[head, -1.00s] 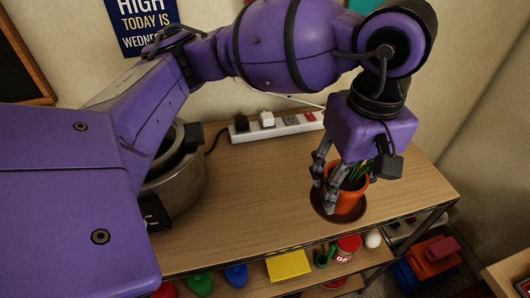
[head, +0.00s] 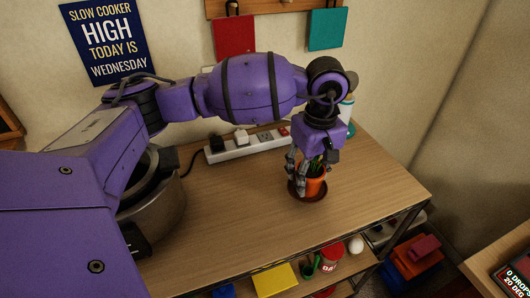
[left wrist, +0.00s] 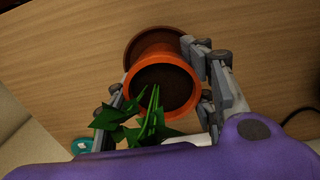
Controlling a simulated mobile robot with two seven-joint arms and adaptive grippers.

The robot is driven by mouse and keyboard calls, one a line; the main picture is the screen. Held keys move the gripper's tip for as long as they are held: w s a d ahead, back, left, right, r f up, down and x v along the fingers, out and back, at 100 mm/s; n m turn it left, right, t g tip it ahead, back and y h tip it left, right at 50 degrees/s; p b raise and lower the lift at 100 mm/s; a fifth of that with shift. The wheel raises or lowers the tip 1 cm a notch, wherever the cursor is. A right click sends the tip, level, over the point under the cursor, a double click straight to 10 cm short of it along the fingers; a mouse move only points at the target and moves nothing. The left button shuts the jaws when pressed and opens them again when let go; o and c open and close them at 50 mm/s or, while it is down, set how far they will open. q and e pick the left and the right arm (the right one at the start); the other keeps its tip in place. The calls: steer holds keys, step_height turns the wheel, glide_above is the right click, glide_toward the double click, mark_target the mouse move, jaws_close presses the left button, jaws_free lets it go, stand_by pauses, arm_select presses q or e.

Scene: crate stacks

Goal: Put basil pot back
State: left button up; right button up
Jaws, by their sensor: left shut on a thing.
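The basil pot is an orange pot (head: 315,187) with green leaves, at the right part of the wooden shelf top in the head view. A dark brown saucer (head: 296,193) shows under it. My left gripper (head: 306,181) points down with its fingers around the pot. In the left wrist view the pot (left wrist: 163,48) is between the fingers of the left gripper (left wrist: 165,92), shut on it, with dark soil inside and leaves (left wrist: 128,128) leaning out. The saucer (left wrist: 132,47) shows behind it. I cannot tell whether pot and saucer touch. My right gripper is not in view.
A power strip (head: 248,146) lies along the wall behind. A slow cooker (head: 162,205) stands at the left. A white bottle (head: 346,112) stands behind my left wrist. The middle of the top is clear. A lower shelf holds a yellow item (head: 275,278) and a red can (head: 331,258).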

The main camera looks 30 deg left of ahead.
arm_select(q)
steer(key=shift+w+a+f, duration=0.1)
steer(key=shift+w+f, duration=0.1)
steer(key=shift+f, duration=1.55)
steer(key=shift+f, duration=0.1)
steer(key=o, duration=1.4)
steer(key=shift+o, duration=0.2)
